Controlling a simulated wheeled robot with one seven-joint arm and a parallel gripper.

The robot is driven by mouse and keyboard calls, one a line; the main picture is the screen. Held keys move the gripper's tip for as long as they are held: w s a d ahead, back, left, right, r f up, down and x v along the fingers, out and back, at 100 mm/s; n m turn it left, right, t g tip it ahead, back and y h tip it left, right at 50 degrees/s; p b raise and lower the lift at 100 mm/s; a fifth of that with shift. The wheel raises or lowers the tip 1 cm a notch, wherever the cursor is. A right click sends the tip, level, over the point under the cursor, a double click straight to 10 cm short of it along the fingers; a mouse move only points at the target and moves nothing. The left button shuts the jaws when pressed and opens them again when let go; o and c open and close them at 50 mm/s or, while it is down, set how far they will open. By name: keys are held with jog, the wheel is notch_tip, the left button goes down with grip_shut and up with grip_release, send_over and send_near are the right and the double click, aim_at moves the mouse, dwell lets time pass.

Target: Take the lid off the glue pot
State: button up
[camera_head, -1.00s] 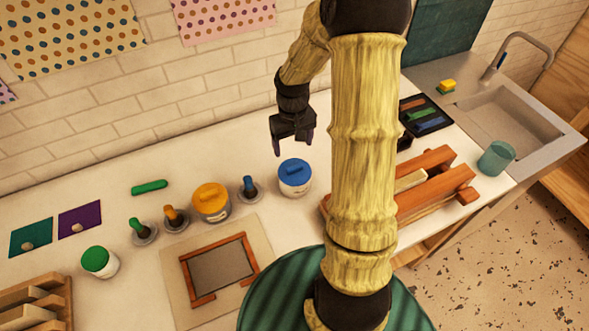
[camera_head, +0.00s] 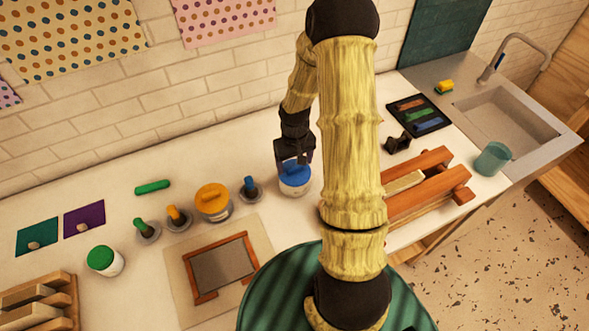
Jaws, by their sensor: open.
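A white pot (camera_head: 296,190) with a blue lid (camera_head: 295,177) stands on the worktop at the middle of the head view. My gripper (camera_head: 293,160) is open and points down at the blue lid, its fingers at or just above the lid's raised grip. I cannot tell whether they touch it. Another pot with an orange lid (camera_head: 212,197) stands to the left. A small white jar with a green lid (camera_head: 102,258) stands farther left. No label shows which one is the glue pot.
Between the pots stand small holders with a blue (camera_head: 249,183), an orange (camera_head: 175,214) and a green (camera_head: 140,226) handle. A wooden frame (camera_head: 220,265) lies in front. Wooden bars (camera_head: 430,185) are stacked at right, partly behind my arm. A sink (camera_head: 515,110) is beyond.

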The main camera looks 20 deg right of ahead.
jog(key=shift+f, duration=0.9)
jog(key=c, duration=1)
